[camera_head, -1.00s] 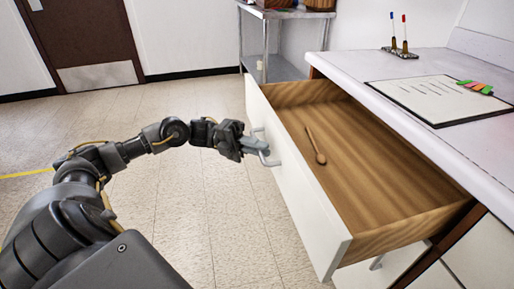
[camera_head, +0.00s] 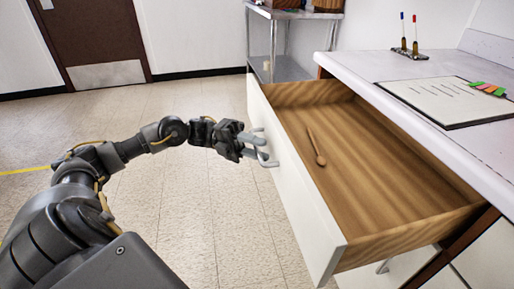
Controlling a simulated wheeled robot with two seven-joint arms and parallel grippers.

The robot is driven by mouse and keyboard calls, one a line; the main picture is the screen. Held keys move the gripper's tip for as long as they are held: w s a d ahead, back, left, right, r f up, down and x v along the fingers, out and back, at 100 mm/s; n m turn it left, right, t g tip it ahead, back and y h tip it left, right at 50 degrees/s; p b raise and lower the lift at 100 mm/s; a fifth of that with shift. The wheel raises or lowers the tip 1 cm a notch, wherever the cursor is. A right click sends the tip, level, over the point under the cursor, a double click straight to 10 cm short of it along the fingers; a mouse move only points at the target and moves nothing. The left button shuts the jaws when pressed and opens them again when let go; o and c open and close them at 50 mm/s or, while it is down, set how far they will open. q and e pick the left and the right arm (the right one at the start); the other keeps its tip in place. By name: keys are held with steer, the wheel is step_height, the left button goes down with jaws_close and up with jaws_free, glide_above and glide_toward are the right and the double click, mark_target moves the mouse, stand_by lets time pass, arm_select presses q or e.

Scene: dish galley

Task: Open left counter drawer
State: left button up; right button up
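The left counter drawer (camera_head: 390,195) is pulled well out from under the counter, with its wooden inside showing. Its white front (camera_head: 292,190) faces left and carries a grey bar handle (camera_head: 266,152). A small wooden spoon (camera_head: 317,147) lies in the drawer. My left gripper (camera_head: 257,147) is at the handle, its fingers spread apart with the handle near or between their tips. Whether a finger touches the handle cannot be told. My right gripper is out of view.
The counter top (camera_head: 370,66) holds a clipboard (camera_head: 450,100) with coloured tabs and a pen stand (camera_head: 405,50). A metal shelf rack (camera_head: 280,65) stands behind the drawer. The tiled floor left of the drawer is clear. A brown door (camera_head: 92,40) is at the back.

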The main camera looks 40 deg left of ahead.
arm_select(q)
steer(key=shift+a, duration=0.1)
steer(key=s+a+f, duration=0.1)
steer(key=a, duration=0.9)
steer(key=shift+a+f+b, duration=0.2)
steer(key=shift+a+b, duration=0.05)
steer(key=shift+b, duration=0.2)
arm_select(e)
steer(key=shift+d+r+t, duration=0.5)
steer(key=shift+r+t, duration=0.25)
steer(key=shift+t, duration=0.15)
